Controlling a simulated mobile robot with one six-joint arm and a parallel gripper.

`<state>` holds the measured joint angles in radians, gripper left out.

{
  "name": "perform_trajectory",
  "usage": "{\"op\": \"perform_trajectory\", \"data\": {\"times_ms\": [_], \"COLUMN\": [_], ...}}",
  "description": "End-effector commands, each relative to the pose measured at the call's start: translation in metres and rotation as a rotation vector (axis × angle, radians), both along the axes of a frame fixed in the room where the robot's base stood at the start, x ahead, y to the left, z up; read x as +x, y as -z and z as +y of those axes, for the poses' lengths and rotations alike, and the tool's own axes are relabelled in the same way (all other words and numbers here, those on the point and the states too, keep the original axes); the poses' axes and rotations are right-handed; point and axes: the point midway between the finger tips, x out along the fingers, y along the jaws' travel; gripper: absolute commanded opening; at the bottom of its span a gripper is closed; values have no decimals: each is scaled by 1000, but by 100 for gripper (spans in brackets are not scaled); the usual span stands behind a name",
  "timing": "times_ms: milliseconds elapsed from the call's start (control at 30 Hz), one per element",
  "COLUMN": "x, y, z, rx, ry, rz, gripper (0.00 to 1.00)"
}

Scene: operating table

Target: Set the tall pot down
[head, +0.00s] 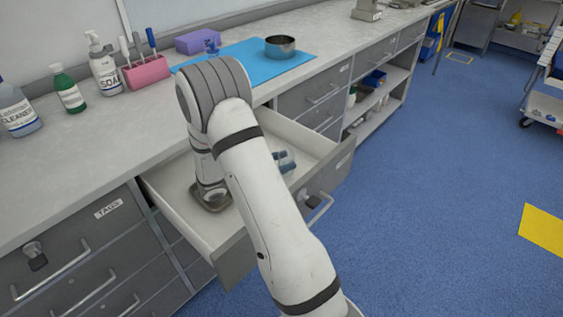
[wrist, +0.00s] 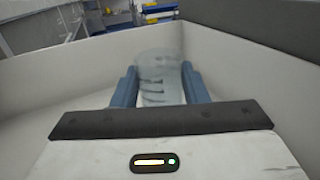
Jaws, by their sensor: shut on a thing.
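The tall pot (wrist: 158,72) is a pale see-through cylinder with dark marks on its side. In the wrist view it sits between the two blue fingers of my gripper (wrist: 160,88), which are shut on it. In the head view my gripper (head: 284,162) is inside the open drawer (head: 225,237), near its right side, and my arm hides part of it. The pot is mostly hidden there. I cannot tell whether its base touches the drawer floor.
Drawer walls (wrist: 55,78) rise around the gripper. On the counter (head: 105,135) stand a blue mat (head: 245,62) with a metal bowl (head: 280,47), a purple box (head: 198,41), a pink holder (head: 146,71), a soap bottle (head: 104,68), a green bottle (head: 68,92) and a cleaner bottle (head: 18,112).

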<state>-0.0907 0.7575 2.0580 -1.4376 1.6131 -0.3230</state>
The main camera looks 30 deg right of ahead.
Motion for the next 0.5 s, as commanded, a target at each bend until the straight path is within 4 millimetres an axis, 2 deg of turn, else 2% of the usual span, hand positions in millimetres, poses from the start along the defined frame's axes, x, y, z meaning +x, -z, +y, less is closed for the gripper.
{"op": "perform_trajectory", "data": {"times_ms": [467, 500], "x": [0, 0], "y": [12, 12], "z": [1, 1], "rx": [0, 0], "ry": [-1, -1], "rz": [-1, -1], "gripper": [17, 42]}}
